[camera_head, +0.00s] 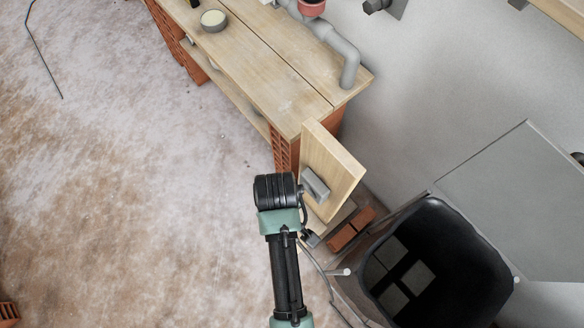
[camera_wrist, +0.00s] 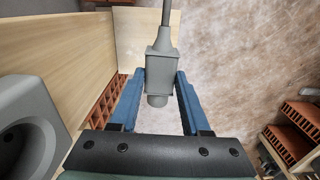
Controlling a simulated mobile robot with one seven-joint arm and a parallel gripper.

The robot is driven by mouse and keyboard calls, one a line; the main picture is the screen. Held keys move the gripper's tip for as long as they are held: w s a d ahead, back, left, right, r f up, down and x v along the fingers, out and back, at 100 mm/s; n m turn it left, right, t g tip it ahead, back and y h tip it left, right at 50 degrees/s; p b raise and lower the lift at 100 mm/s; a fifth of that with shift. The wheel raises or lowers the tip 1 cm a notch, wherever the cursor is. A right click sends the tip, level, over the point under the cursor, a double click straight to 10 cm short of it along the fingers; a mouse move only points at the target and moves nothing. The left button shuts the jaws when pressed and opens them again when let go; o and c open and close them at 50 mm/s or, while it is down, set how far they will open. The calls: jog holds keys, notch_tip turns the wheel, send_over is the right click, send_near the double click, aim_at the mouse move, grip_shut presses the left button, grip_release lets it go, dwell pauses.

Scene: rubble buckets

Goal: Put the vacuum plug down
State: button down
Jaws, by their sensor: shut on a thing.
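The vacuum plug (camera_wrist: 160,66) is a grey block with a rounded end, seen in the wrist view with its grey cord running off the top edge. My gripper (camera_wrist: 158,76) has blue fingers, one on each side of the plug, and is shut on it. A grey socket (camera_wrist: 22,135) with a round recess shows at the lower left of the wrist view, apart from the plug. A grey box (camera_head: 316,185) sits on an upright wooden board (camera_head: 333,165) beside my wrist.
A wooden workbench (camera_head: 255,65) on brick supports holds a round tin (camera_head: 213,20) and a grey pipe (camera_head: 340,50). A black bucket (camera_head: 470,265) and loose bricks (camera_head: 350,230) lie right of my arm. The dusty floor (camera_head: 120,170) at left is largely clear.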

notch_tip(320, 180, down, 10)
jog(key=shift+f+b, duration=0.1)
jog(key=shift+b, duration=0.8)
jog(key=shift+c, duration=1.8)
grip_release()
jog(key=shift+f, duration=0.1)
notch_tip(320, 180, up, 12)
jog(key=shift+r+p, duration=0.15)
jog(key=shift+p, duration=1.05)
jog(key=shift+s, duration=0.1)
